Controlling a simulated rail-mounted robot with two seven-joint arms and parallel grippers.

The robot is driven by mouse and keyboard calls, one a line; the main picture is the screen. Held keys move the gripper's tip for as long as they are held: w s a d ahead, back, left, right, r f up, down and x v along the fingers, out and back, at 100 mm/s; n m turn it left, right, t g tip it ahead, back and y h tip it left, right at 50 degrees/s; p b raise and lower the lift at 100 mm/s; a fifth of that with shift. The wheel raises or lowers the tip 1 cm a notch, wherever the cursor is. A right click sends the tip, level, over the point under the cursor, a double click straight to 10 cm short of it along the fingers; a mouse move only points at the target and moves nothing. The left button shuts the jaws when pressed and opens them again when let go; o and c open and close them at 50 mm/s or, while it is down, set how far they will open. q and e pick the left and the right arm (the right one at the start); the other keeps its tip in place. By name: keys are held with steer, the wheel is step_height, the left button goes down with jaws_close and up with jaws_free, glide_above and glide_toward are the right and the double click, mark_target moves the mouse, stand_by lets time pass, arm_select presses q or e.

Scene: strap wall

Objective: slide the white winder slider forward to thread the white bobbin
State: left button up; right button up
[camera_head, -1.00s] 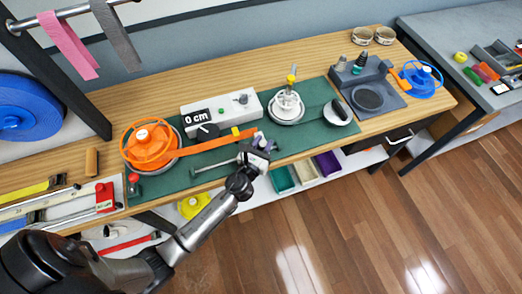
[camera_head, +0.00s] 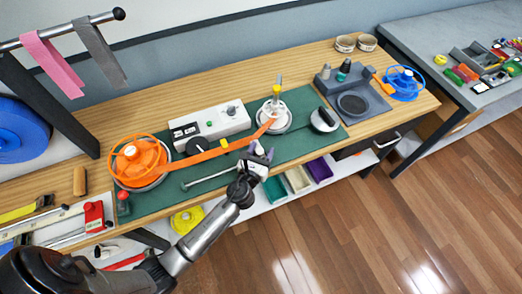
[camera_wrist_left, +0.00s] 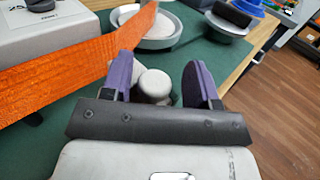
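The white bobbin (camera_head: 266,117) stands on a round base on the green mat. An orange strap (camera_head: 201,157) runs from the orange reel (camera_head: 138,158) to this bobbin. My left gripper (camera_head: 261,152) is just in front of the strap, and its purple fingers are apart. In the left wrist view a pale round knob (camera_wrist_left: 154,84) stands between the fingers, with a gap on the right; it looks like the winder slider's knob. A pale bar (camera_head: 208,179) lies left of the gripper; whether it joins the knob is hidden. My right gripper is not in view.
A white control box (camera_head: 208,122) stands behind the strap. A grey station (camera_head: 352,95) and a blue reel (camera_head: 403,83) are at the right. A red-knobbed post (camera_head: 123,196) stands by the orange reel. Bins hang below the bench's front edge.

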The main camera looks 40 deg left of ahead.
arm_select(q)
steer(key=shift+s, duration=0.1)
steer(key=shift+s, duration=0.45)
steer(key=v, duration=1.2)
steer(key=shift+s+b, duration=0.35)
steer(key=shift+s, duration=0.05)
steer(key=shift+d, duration=0.1)
